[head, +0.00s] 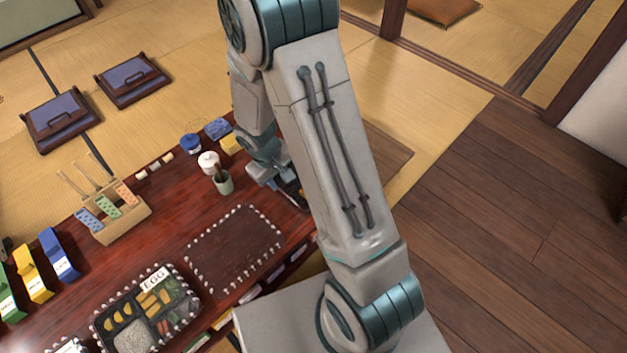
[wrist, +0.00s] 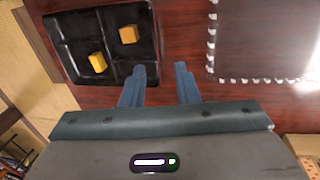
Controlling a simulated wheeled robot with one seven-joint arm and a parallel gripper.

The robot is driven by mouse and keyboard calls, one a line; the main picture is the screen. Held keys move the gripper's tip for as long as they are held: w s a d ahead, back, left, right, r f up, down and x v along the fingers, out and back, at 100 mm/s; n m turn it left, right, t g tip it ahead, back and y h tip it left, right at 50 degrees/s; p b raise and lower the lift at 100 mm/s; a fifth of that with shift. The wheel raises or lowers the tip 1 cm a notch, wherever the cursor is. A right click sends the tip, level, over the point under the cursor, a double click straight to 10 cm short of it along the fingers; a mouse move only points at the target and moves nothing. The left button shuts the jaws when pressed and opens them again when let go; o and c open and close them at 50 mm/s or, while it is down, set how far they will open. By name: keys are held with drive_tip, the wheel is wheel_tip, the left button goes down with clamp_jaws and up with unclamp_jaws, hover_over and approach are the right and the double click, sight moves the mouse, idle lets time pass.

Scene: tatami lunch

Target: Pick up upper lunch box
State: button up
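In the wrist view, a black lunch box (wrist: 112,60) with divided compartments lies at the upper left, with one yellow piece (wrist: 128,35) and another yellow piece (wrist: 97,62) in it. My gripper (wrist: 161,74) is open and empty; dark red tabletop shows between its fingers. Its left finger is close to the box's lower right side; I cannot tell if they touch. In the head view, my gripper (head: 290,188) is over the table's far right end, partly hidden by my arm, and this box is not clearly visible. A filled lunch box (head: 126,295) labelled EGG lies nearer.
A dark mat with a white-dotted edge (head: 236,250) lies bare on the red table (head: 170,222). A cup (head: 223,184), a white jar (head: 208,162), a blue jar (head: 190,143) and a wooden holder (head: 120,222) stand behind it. Coloured boxes (head: 37,276) stand at left.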

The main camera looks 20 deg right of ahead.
drive_tip(key=b, duration=0.2)
approach(291, 204)
drive_tip(key=shift+w+f, duration=0.15)
drive_tip(key=shift+f, duration=0.05)
drive_tip(key=shift+w+d+f+b, duration=0.1)
drive_tip(key=shift+d+f+b, duration=0.15)
drive_tip(key=shift+f+b, duration=0.45)
drive_tip(key=shift+d+f+b, duration=0.2)
drive_tip(key=shift+f+b, duration=0.1)
drive_tip(key=shift+f, duration=0.7)
drive_tip(key=shift+w+d+f+b, duration=0.1)
drive_tip(key=shift+d+f+b, duration=0.15)
drive_tip(key=shift+f+b, duration=0.45)
drive_tip(key=shift+f, duration=0.4)
drive_tip(key=shift+c, duration=0.3)
clamp_jaws()
